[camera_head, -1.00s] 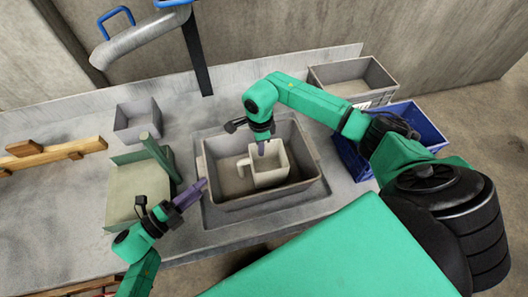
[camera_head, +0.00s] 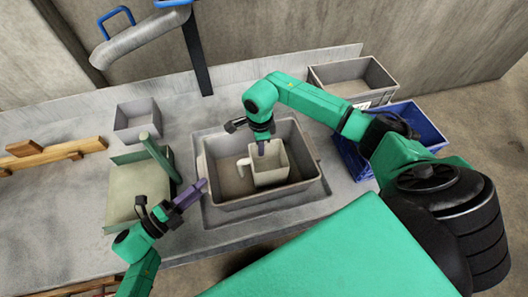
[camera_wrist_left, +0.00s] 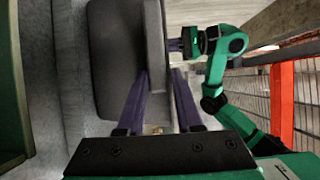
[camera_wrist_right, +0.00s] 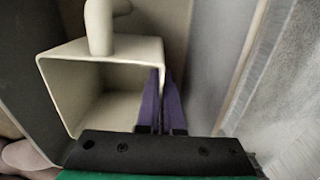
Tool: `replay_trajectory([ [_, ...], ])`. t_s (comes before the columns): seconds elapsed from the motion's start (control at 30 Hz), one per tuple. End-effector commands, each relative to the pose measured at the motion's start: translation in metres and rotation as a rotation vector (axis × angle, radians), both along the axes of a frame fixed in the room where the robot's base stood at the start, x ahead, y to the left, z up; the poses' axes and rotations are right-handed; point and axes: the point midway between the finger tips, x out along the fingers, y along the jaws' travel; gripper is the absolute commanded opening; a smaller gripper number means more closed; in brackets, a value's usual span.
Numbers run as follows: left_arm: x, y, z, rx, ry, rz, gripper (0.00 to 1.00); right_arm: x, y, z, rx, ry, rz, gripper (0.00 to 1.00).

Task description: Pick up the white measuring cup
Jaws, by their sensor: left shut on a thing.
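The white measuring cup (camera_head: 270,165) stands inside the grey basin (camera_head: 204,160), its handle to the left. In the right wrist view the cup (camera_wrist_right: 95,55) shows its open square mouth. My right gripper (camera_head: 262,149) is over the cup's rim. Its purple fingers (camera_wrist_right: 163,85) are close together at the cup's side wall; whether they grip it is unclear. My left gripper (camera_head: 203,184) is at the basin's left edge. In the left wrist view its fingers (camera_wrist_left: 160,85) are on either side of the basin's wall (camera_wrist_left: 153,40), shut on it.
A green-grey tray (camera_head: 125,200) lies left of the basin, with a small grey box (camera_head: 137,120) behind it. A grey crate (camera_head: 350,80) and a blue crate (camera_head: 430,125) stand to the right. Wooden bars (camera_head: 50,155) lie far left.

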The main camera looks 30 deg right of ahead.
Motion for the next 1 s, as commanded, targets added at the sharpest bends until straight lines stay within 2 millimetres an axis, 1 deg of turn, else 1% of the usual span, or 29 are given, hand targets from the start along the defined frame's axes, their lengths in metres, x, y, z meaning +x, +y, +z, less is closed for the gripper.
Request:
replay_trajectory([
  [0.03, -0.004, 0.001, -0.010, 0.021, 0.011, -0.001, 0.00, 0.000, 0.000, -0.001, 0.001, 0.000, 0.000, 0.00],
  [0.33, -0.004, 0.001, -0.010, 0.021, 0.011, -0.001, 0.00, 0.000, 0.000, 0.000, 0.001, 0.000, 0.000, 0.00],
  [0.43, -0.004, 0.001, -0.010, 0.021, 0.011, -0.001, 0.00, 0.001, 0.000, 0.005, 0.001, -0.003, 0.000, 0.00],
  [0.53, -0.004, 0.001, -0.010, 0.022, 0.011, -0.001, 0.00, 0.001, 0.000, 0.024, 0.000, -0.006, 0.001, 0.00],
  [0.7, -0.004, 0.001, -0.010, 0.022, 0.011, -0.001, 0.00, 0.001, 0.000, 0.069, 0.000, -0.006, 0.000, 0.00],
  [0.8, -0.004, 0.001, -0.010, 0.022, 0.011, -0.001, 0.00, 0.001, 0.000, 0.088, 0.000, -0.003, 0.001, 0.00],
  [0.9, -0.004, 0.001, -0.010, 0.022, 0.011, -0.001, 0.00, 0.000, 0.000, 0.098, 0.000, -0.001, 0.000, 0.00],
  [1.0, -0.004, 0.001, -0.010, 0.021, 0.011, -0.001, 0.00, 0.000, 0.000, 0.100, 0.000, 0.000, 0.000, 0.00],
])
